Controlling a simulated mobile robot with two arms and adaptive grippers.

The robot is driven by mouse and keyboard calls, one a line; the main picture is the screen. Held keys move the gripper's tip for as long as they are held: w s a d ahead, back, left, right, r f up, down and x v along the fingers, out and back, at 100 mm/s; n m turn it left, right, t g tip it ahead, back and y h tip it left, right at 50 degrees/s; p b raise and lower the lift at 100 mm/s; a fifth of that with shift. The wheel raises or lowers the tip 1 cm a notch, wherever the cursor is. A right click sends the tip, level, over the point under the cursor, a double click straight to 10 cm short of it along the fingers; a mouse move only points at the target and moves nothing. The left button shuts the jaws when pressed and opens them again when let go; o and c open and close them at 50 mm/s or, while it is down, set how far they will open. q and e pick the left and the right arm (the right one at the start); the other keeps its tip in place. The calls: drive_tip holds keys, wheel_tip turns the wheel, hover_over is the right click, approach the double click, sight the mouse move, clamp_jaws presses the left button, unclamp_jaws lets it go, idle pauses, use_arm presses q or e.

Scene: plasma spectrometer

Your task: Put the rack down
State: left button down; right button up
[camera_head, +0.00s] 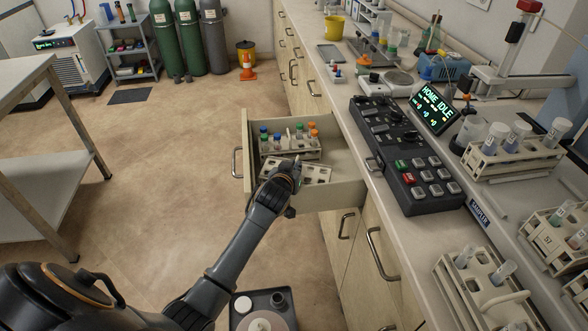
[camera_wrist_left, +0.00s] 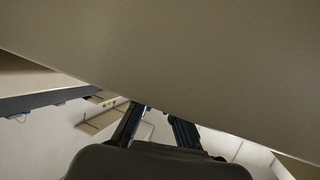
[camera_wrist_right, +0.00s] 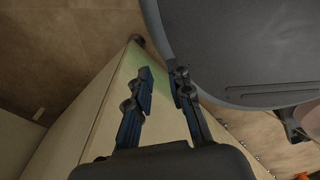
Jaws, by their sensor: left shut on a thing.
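A white rack (camera_head: 312,173) with rows of holes, apparently empty, is inside the open drawer (camera_head: 350,192), at its near side. I cannot tell whether the rack touches the drawer floor. In the left wrist view, a broad beige surface hides the tips of the left fingers (camera_wrist_left: 156,122), and the rack cannot be made out. My right gripper shows only in the right wrist view (camera_wrist_right: 165,90); its fingers are apart with nothing between them.
A second rack (camera_head: 290,148) with several coloured-cap tubes stands behind in the same drawer. The counter holds a black control panel (camera_head: 402,155), a lit display (camera_head: 434,107) and tube racks (camera_head: 512,158). Open floor (camera_head: 150,170) lies left of the drawer.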

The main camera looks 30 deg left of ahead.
use_arm(q)
drive_tip(key=shift+f, duration=0.3)
drive_tip(key=shift+f, duration=0.15)
drive_tip(key=c, duration=1.5)
unclamp_jaws()
drive_tip(key=shift+r, duration=0.2)
drive_tip(key=v, duration=1.2)
drive_tip(key=shift+f+p, duration=0.1)
drive_tip(key=shift+p, duration=0.2)
